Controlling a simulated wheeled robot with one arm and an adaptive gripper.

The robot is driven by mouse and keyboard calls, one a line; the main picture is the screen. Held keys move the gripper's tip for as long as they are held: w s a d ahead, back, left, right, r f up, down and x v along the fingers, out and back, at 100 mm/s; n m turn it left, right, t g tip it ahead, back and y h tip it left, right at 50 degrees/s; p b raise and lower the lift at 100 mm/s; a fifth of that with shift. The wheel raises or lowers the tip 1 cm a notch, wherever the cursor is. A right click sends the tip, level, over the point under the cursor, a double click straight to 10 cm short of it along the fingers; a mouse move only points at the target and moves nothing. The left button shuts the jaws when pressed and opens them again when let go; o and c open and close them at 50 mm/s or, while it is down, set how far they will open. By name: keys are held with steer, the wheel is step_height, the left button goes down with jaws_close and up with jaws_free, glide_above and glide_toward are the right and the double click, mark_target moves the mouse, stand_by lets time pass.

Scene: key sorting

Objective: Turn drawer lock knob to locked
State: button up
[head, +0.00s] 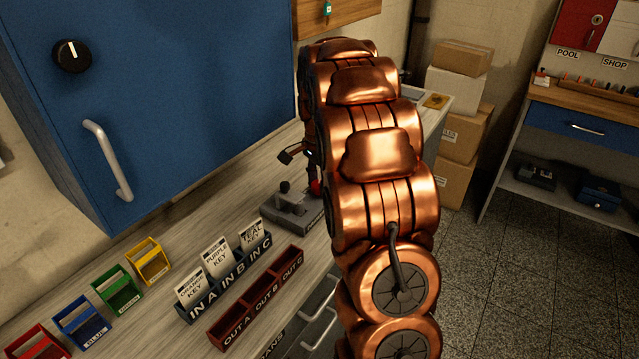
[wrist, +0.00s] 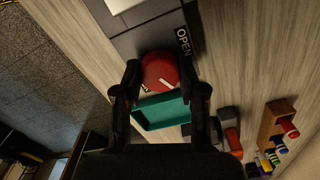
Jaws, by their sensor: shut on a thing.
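A round red knob (wrist: 160,72) with a small white mark sits between the fingers of my gripper (wrist: 164,84) in the wrist view. The gripper is shut on it, one finger on each side. A black label reading OPEN (wrist: 183,41) lies just beside the knob. A teal open box (wrist: 161,111) shows behind the knob, between the fingers. In the head view my arm hides most of this spot; a bit of red (head: 315,187) shows beside the arm. A black dial (head: 72,56) with a white pointer is on the blue cabinet door, apart from my gripper.
A grey device (head: 291,210) stands on the counter left of my arm. Card holders (head: 222,282), a red OUT tray (head: 256,304) and coloured bins (head: 118,291) stand nearer. Cardboard boxes (head: 458,135) and a workbench (head: 590,105) are at the right. The floor between is clear.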

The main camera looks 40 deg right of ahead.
steer(key=shift+w+r+m, duration=0.1)
steer(key=shift+m, duration=0.5)
steer(key=o, duration=1.1)
steer(key=shift+o, duration=0.2)
step_height(320, 180, up, 12)
stand_by(0.6)
